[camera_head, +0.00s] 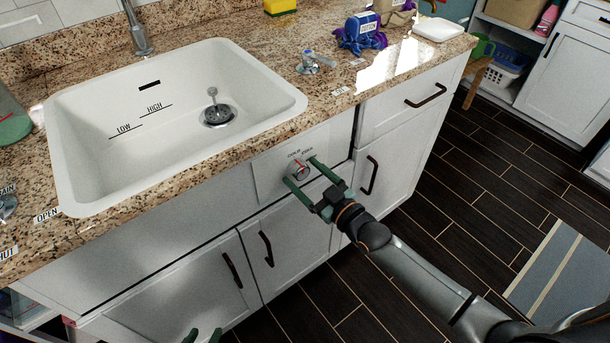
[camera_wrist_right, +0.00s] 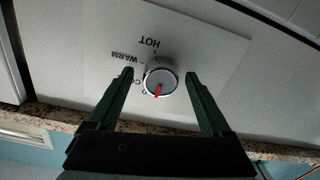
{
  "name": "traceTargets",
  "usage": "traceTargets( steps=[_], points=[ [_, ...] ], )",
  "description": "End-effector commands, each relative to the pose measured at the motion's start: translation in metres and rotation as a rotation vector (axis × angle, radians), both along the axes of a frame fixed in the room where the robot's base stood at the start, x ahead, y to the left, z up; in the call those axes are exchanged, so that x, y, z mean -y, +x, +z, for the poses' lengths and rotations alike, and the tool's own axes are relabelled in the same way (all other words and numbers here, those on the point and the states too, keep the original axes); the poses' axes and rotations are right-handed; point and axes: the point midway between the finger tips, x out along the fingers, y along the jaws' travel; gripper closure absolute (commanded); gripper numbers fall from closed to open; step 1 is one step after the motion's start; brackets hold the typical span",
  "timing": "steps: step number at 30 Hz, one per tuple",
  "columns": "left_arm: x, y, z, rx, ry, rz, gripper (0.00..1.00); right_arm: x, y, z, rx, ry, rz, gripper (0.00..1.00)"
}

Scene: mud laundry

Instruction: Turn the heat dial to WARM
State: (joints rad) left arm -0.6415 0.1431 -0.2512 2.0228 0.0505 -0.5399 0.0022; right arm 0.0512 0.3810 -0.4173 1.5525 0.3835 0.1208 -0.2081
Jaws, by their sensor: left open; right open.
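The heat dial (camera_head: 300,172) is a round silver knob with a red pointer, set in a pale panel (camera_head: 264,181) on the cabinet front below the sink. In the right wrist view the dial (camera_wrist_right: 160,79) has printed labels HOT, WARM and one partly hidden by a finger. The pointer aims toward the bottom of that picture, away from WARM and HOT. My right gripper (camera_head: 301,169) is open, its green fingers on either side of the dial, with gaps visible in the right wrist view (camera_wrist_right: 160,82). My left gripper (camera_head: 202,336) shows only its fingertips, apart, at the bottom edge.
A white sink (camera_head: 85,160) with LOW and HIGH marks is set in the granite counter (camera_head: 255,52). Cabinet handles (camera_head: 232,270) stick out below and beside the dial. A blue item (camera_head: 362,32), a sponge (camera_head: 280,6) and a soap dish (camera_head: 438,29) stand on the counter.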

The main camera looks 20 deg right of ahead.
Motion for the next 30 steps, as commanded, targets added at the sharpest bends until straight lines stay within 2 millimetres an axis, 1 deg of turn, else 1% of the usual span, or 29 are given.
traceTargets(
  steps=[8, 9, 30],
  points=[
    [-0.0005, 0.0017, 0.0025, 0.006, 0.000, 0.001, 0.50, -0.0010, 0.0017, -0.0002, -0.001, 0.000, 0.000, 0.17],
    [-0.0006, 0.0018, 0.0025, 0.006, 0.000, 0.001, 0.50, -0.0009, 0.0016, -0.0002, 0.000, 0.000, 0.000, 0.19],
    [-0.0008, 0.0030, 0.0007, 0.006, 0.001, 0.001, 0.50, -0.0008, 0.0013, -0.0001, 0.000, 0.000, 0.000, 0.98]
  ],
)
